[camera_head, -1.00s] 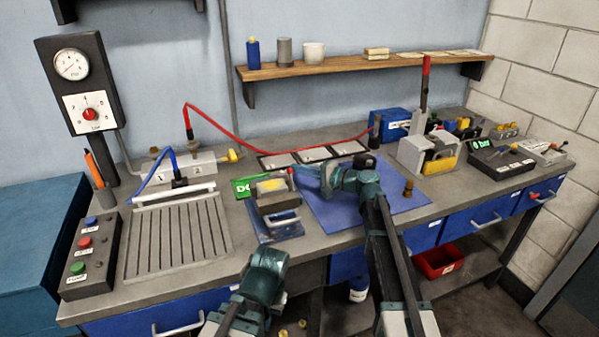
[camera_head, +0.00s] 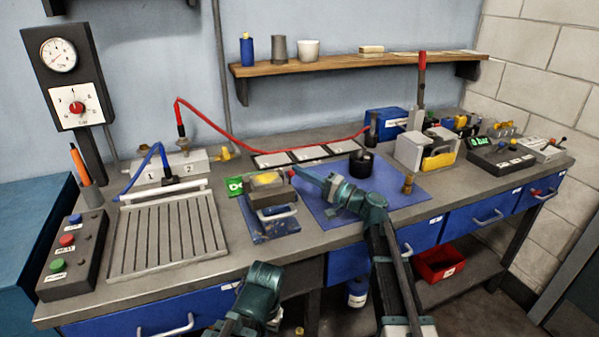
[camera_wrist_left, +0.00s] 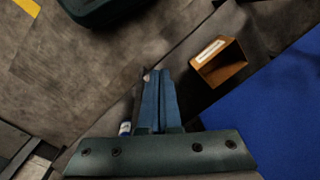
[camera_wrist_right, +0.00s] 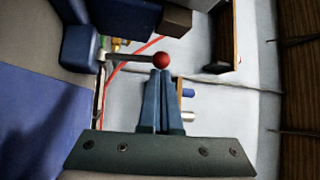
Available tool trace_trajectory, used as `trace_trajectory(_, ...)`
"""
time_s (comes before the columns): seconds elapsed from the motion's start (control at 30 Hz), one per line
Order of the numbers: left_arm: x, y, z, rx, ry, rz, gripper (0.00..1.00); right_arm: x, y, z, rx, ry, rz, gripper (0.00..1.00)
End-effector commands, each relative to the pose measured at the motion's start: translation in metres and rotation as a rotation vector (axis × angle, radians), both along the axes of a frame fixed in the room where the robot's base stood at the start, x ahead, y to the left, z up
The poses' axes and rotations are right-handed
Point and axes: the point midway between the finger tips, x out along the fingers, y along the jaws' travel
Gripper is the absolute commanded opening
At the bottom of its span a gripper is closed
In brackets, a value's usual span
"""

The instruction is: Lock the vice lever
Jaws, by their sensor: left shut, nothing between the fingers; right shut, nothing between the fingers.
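The vice (camera_head: 270,218) is a grey and blue clamp with a yellow piece on top, near the middle front of the bench. Its lever ends in a red ball knob (camera_head: 291,172) at the right. In the right wrist view the red knob (camera_wrist_right: 161,60) sits on a thin dark rod, just beyond my fingertips. My right gripper (camera_head: 300,172) is shut and empty, its tips close to the knob; whether they touch it I cannot tell. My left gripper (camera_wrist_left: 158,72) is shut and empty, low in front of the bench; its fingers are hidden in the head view.
A blue mat (camera_head: 325,210) lies right of the vice, with a black cylinder (camera_head: 361,164) and a small brass part (camera_head: 408,184). A slotted plate (camera_head: 165,240) lies left. A fixture with a tall red-handled lever (camera_head: 422,70) stands at the back right.

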Motion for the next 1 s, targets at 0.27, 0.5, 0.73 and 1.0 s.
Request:
trace_trajectory(0.27,0.0,0.0,-0.001,0.0,0.0,0.0,0.0,-0.001,-0.002,-0.001,0.0,0.001,-0.001,0.0)
trace_trajectory(0.5,0.0,0.0,-0.009,0.0,0.0,0.0,0.0,-0.019,-0.026,-0.009,0.0,0.002,-0.004,0.0)
trace_trajectory(0.73,0.0,0.0,-0.019,0.0,0.0,0.0,0.0,-0.046,-0.068,-0.02,0.0,0.001,-0.004,0.0)
trace_trajectory(1.0,0.0,0.0,-0.027,0.0,0.0,0.0,0.0,-0.069,-0.103,-0.027,0.0,0.002,-0.003,0.0)
